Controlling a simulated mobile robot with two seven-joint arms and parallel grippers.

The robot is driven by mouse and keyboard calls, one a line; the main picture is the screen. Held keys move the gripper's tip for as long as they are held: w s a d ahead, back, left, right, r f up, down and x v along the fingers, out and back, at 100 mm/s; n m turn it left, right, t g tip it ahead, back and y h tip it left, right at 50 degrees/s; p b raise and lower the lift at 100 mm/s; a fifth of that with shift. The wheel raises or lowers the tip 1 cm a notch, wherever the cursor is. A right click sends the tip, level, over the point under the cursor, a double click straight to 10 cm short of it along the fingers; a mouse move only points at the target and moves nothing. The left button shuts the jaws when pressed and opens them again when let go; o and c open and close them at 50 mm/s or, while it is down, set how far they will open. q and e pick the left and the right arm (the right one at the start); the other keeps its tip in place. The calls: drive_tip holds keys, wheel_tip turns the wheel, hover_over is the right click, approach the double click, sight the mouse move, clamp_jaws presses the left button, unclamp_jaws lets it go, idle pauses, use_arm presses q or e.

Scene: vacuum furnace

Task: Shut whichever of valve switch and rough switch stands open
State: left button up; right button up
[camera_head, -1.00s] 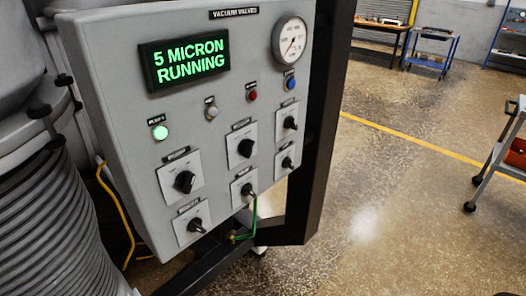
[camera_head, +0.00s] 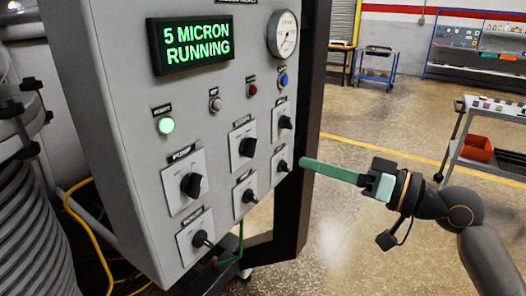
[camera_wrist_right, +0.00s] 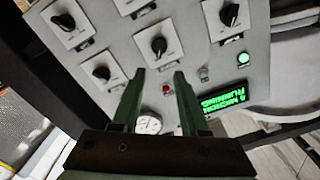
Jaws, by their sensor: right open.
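The grey control panel (camera_head: 140,140) carries two rows of black rotary switches on white plates. Their labels are too blurred to tell which are the valve and rough switches. The upper row has a left switch (camera_head: 191,184), a middle one (camera_head: 247,147) and a right one (camera_head: 285,122). The lower row has a left switch (camera_head: 202,239), a middle one (camera_head: 248,196) and a right one (camera_head: 282,166). My right gripper (camera_head: 304,162) has green fingers and points at the panel's right side. In the right wrist view (camera_wrist_right: 158,76) it is open and empty, facing the panel. My left gripper is out of view.
The green display (camera_head: 192,46) reads "5 MICRON RUNNING". A green lamp (camera_head: 166,125) is lit. A round gauge (camera_head: 283,35) sits at upper right. A dark post (camera_head: 311,120) stands beside the panel. A cart with an orange bin (camera_head: 477,147) stands at right; floor between is clear.

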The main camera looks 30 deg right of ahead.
sight(256, 147)
drive_tip(key=p+x, duration=0.2)
drive_tip(key=x, duration=0.7)
drive_tip(key=shift+w+r+p, duration=0.1)
drive_tip(key=shift+w+p, duration=0.2)
drive_tip(key=shift+p, duration=0.1)
drive_tip(key=shift+x, duration=1.1)
drive_tip(key=shift+c, duration=0.3)
clamp_jaws()
